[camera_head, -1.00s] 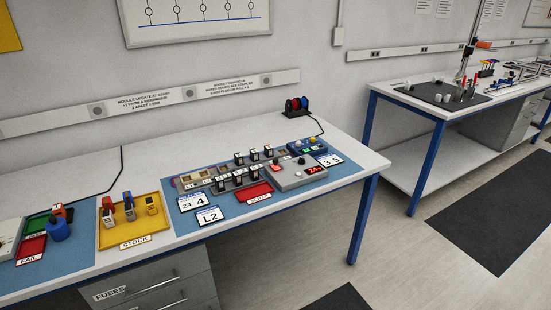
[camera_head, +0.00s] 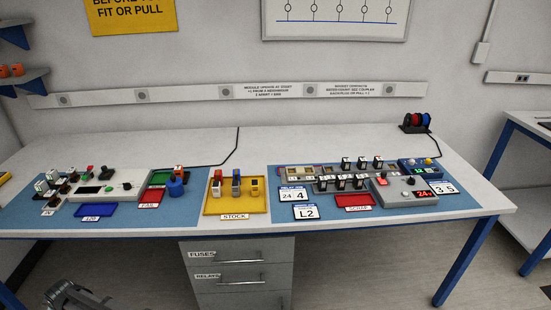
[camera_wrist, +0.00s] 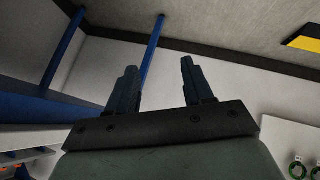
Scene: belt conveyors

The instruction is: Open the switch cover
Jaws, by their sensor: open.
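A grey control box (camera_head: 404,190) stands on the right blue mat, with a lit red number display (camera_head: 427,195) on its front. A small red part (camera_head: 382,182) sits at its upper left; it looks like a switch or its cover, too small to tell whether it is shut. My gripper (camera_wrist: 158,64) shows in the wrist view with its two dark fingers apart and nothing between them. It is away from the control box, which is not in the wrist view. A grey part of my arm (camera_head: 72,297) shows at the bottom left of the head view.
A module rack (camera_head: 290,174) with several black modules stands left of and behind the box. A red scrap tray (camera_head: 354,201), number cards (camera_head: 293,194) and a blue button box (camera_head: 420,168) are close by. A yellow stock tray (camera_head: 235,208) holds several parts.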

